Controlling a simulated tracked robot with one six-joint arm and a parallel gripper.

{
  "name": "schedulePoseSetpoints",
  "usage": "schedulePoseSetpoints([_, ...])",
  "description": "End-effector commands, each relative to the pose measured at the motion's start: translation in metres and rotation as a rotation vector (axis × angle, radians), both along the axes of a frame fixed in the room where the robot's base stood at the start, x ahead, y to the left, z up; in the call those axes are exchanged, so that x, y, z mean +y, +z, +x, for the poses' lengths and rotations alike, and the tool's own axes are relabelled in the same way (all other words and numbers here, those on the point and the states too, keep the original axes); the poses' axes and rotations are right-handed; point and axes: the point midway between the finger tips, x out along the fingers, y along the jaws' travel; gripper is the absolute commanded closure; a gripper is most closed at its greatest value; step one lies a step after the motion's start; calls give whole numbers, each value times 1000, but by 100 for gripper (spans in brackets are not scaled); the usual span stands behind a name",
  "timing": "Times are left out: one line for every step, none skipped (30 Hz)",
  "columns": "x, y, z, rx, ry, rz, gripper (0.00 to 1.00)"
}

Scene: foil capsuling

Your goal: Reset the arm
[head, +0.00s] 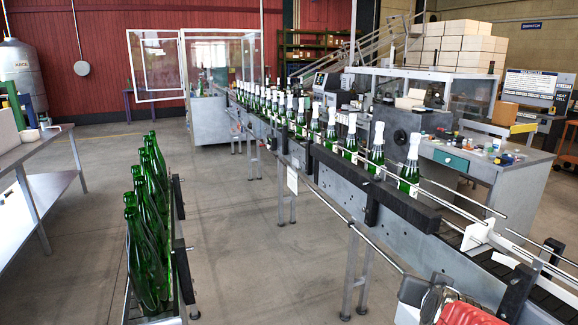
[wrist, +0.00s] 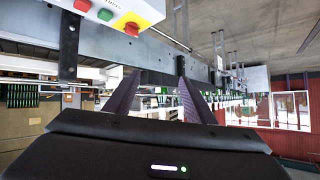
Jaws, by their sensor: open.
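My gripper (wrist: 160,78) shows in the wrist view with its two dark fingers apart and nothing between them. The wrist view is turned nearly upside down, with the floor at the top. A grey conveyor frame (wrist: 205,70) passes behind the fingers, and I cannot tell how far off it is. In the head view I cannot make out the gripper.
A conveyor (head: 420,222) carries a row of green bottles with white tops. Uncapped green bottles (head: 145,262) stand in a rack at the left. A bench (head: 505,165) is at the right. A button box (wrist: 110,12) shows in the wrist view. Open floor (head: 240,265) lies between rack and conveyor.

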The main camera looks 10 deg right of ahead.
Motion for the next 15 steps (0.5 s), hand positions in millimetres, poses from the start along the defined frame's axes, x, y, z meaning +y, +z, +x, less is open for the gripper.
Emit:
schedulePoseSetpoints([25, 3, 1, 23, 60, 12, 50])
schedulePoseSetpoints([38, 3, 0, 41, 92, 20, 50])
schedulePoseSetpoints([55, 3, -3, 67, 133, 29, 50])
schedulePoseSetpoints([68, 3, -5, 87, 165, 34, 50])
schedulePoseSetpoints([81, 3, -9, 107, 194, 40, 50])
schedulePoseSetpoints([96, 2, -14, 135, 233, 46, 50])
schedulePoseSetpoints([108, 2, -18, 156, 262, 51, 50])
schedulePoseSetpoints([119, 2, -23, 179, 289, 54, 50])
schedulePoseSetpoints([133, 1, -30, 208, 325, 56, 50])
schedulePoseSetpoints([143, 1, -37, 231, 352, 57, 50])
schedulePoseSetpoints([152, 0, -43, 254, 377, 57, 50])
schedulePoseSetpoints([164, 0, -52, 284, 408, 59, 50])
schedulePoseSetpoints([172, 0, -60, 308, 431, 57, 50])
schedulePoseSetpoints([180, -1, -68, 333, 454, 55, 50])
schedulePoseSetpoints([190, -1, -78, 364, 483, 51, 50])
